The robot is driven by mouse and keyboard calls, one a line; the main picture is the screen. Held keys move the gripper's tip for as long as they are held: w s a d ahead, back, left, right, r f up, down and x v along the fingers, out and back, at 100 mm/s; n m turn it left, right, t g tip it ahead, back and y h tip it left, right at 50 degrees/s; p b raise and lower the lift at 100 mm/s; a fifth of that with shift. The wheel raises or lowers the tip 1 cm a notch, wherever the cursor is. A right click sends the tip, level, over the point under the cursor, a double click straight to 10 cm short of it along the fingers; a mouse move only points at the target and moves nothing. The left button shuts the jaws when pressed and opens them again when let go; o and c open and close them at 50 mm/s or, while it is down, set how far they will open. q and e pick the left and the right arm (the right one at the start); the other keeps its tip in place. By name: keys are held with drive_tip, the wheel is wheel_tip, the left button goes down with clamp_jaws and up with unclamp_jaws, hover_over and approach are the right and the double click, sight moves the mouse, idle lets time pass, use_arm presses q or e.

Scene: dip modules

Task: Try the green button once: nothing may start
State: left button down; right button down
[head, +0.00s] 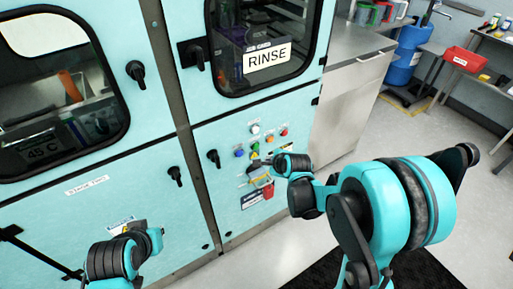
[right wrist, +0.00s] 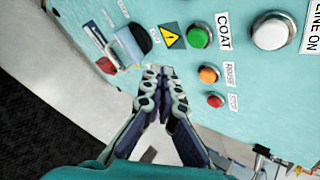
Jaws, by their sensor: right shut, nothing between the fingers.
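The green button (head: 255,147) sits on the teal cabinet's button panel in the head view. In the right wrist view the green button (right wrist: 198,37) is round in a metal ring, beside a COAT label. My right gripper (right wrist: 160,72) is shut and empty, its tips close together, in front of the panel, left of and below the green button in this view. I cannot tell how far the tips are from the surface. In the head view the right gripper (head: 267,161) is just below the buttons, small and partly hidden. My left wrist is at the lower left; its fingers are not clear.
A blue button (head: 239,153) and black door handles also project from the cabinet.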

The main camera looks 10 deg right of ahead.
drive_tip(key=shift+w+a, duration=0.25)
drive_tip(key=shift+w, duration=0.45)
drive_tip(key=shift+w+a, duration=0.3)
drive_tip(key=shift+w, duration=0.45)
drive_tip(key=shift+w+a, duration=0.25)
drive_tip(key=shift+w, duration=0.45)
drive_tip(key=shift+w+a, duration=0.15)
drive_tip(key=shift+w, duration=0.25)
drive_tip(key=shift+w+a, duration=0.15)
drive_tip(key=shift+w, duration=0.3)
idle(0.3)
drive_tip(key=shift+s, duration=0.1)
drive_tip(key=shift+s+d+b, duration=0.25)
drive_tip(key=shift+s+b, duration=0.05)
drive_tip(key=shift+s, duration=0.45)
drive_tip(key=s, duration=0.1)
drive_tip(key=s+d, duration=0.1)
drive_tip(key=s, duration=0.2)
drive_tip(key=shift+s+d, duration=0.35)
